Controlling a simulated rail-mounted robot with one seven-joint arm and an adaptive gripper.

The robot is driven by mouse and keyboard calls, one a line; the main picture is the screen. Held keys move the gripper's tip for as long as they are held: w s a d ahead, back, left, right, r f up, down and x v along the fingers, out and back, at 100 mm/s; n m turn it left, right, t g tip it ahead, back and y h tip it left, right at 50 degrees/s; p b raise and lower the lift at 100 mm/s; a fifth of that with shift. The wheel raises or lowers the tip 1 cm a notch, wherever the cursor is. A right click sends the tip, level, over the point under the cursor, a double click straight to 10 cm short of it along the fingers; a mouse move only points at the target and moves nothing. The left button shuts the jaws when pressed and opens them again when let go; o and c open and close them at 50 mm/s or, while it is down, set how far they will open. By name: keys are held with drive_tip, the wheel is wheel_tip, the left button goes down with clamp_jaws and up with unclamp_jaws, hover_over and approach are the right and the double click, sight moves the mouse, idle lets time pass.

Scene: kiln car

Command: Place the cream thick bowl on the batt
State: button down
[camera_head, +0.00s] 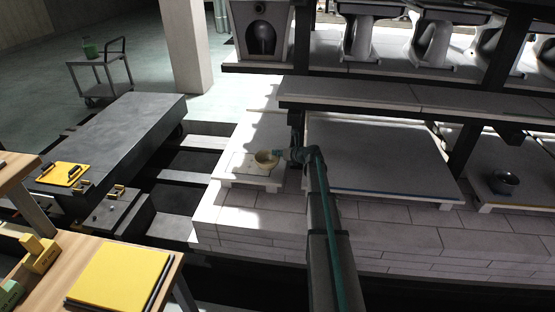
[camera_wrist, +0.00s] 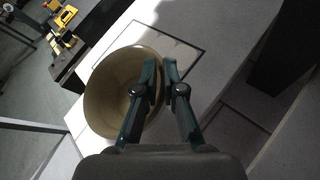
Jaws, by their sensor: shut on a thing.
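The cream thick bowl (camera_head: 265,158) is at the end of my arm, over a pale batt (camera_head: 240,168) on the white slab at the left end of the kiln car. In the wrist view the bowl (camera_wrist: 103,92) is large, with its open side facing the camera. My gripper (camera_head: 280,155) is shut on the bowl's right-hand wall; its green fingers also show in the wrist view (camera_wrist: 160,68). The bowl hides part of the surface below, where a dark-outlined square (camera_wrist: 190,52) shows. I cannot tell whether the bowl's base touches the batt.
A dark post (camera_head: 297,115) and an upper shelf (camera_head: 400,105) stand close behind my gripper. A wide grey slab (camera_head: 380,160) lies to the right, and a dark bowl (camera_head: 505,178) sits farther right. A wooden table with a yellow board (camera_head: 120,272) is at front left.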

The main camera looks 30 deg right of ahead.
drive_tip(key=shift+f, duration=1.7)
drive_tip(key=shift+f, duration=0.1)
drive_tip(key=c, duration=1.3)
unclamp_jaws()
drive_tip(key=b+v, duration=0.1)
drive_tip(key=v, duration=1.1)
